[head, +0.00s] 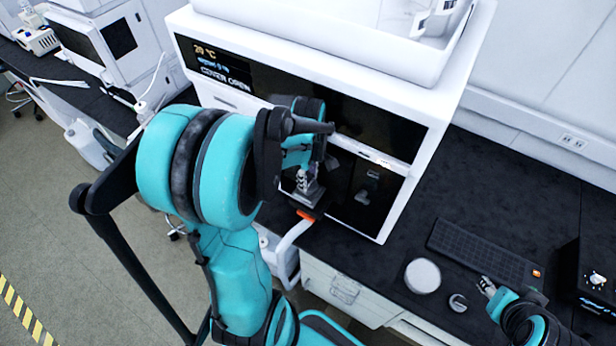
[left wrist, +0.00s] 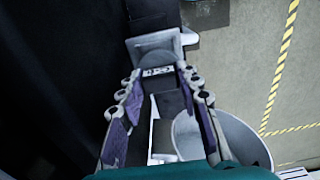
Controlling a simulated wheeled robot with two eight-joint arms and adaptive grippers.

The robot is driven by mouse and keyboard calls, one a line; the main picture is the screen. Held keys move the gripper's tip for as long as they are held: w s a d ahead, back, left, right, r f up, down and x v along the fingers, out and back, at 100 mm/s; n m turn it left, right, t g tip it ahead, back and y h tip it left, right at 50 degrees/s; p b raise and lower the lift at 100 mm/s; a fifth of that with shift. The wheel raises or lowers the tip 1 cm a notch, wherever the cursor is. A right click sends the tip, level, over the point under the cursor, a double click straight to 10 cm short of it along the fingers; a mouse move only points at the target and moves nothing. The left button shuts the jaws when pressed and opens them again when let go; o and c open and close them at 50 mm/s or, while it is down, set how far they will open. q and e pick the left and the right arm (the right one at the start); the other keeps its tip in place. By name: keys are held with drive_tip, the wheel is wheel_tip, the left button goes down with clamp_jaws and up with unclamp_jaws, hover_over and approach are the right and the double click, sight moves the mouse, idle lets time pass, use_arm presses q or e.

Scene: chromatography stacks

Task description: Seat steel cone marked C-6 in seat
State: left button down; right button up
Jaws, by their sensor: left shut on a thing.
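My left gripper (head: 303,180) reaches into the dark open bay at the front of the white instrument. In the left wrist view its two fingers (left wrist: 157,78) close on a small grey metal part (left wrist: 156,71) with dark marking, which I take to be the steel cone; the marking is too small to read. Just beyond it is a grey square block (left wrist: 154,48); I cannot tell whether the part touches it or whether the block holds the seat. My right gripper (head: 487,286) is low at the right above the black bench, too small to tell if open.
The white instrument (head: 416,150) shows "COVER OPEN" on its display (head: 222,66). A black keyboard (head: 485,253), a white round disc (head: 422,276) and a small grey ring-like part (head: 458,302) lie on the bench at the right.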

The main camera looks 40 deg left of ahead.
use_arm(q)
drive_tip(key=shift+f+b, duration=0.4)
drive_tip(key=shift+f, duration=0.05)
drive_tip(key=c, duration=1)
unclamp_jaws()
drive_tip(key=shift+r, duration=0.1)
drive_tip(key=shift+s, duration=0.1)
wheel_tip(320, 180, up, 11)
drive_tip(key=shift+f, duration=0.2)
drive_tip(key=shift+r, duration=0.7)
